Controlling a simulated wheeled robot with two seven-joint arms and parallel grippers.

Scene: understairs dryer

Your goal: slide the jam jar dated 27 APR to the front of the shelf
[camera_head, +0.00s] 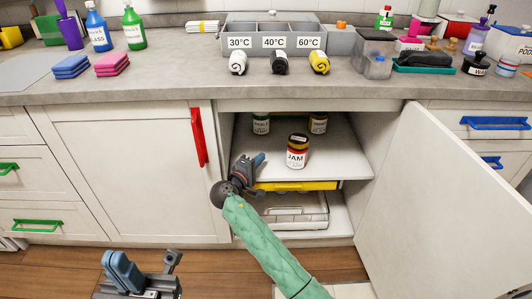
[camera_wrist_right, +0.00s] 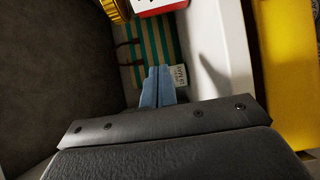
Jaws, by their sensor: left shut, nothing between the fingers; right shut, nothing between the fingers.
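A jam jar (camera_head: 297,153) with a dark lid and a white label reading JAM stands upright near the front of the cupboard's shelf (camera_head: 335,160). Its date is too small to read. Two more jars, one with a green label (camera_head: 261,123) and one with a brown label (camera_head: 318,123), stand farther back. My right gripper (camera_head: 258,160) is shut and empty at the shelf's left front, left of the jam jar and apart from it. Its blue fingertips (camera_wrist_right: 158,88) are together in the wrist view. My left gripper (camera_head: 122,268) is shut and empty, low at the left.
The open cupboard door (camera_head: 445,195) stands at the right. Below the shelf are a yellow-fronted tray (camera_head: 297,186) and a wire basket (camera_head: 295,216). The wrist view shows a striped green and tan item (camera_wrist_right: 160,45) beyond the fingers. The worktop above holds several bottles and containers.

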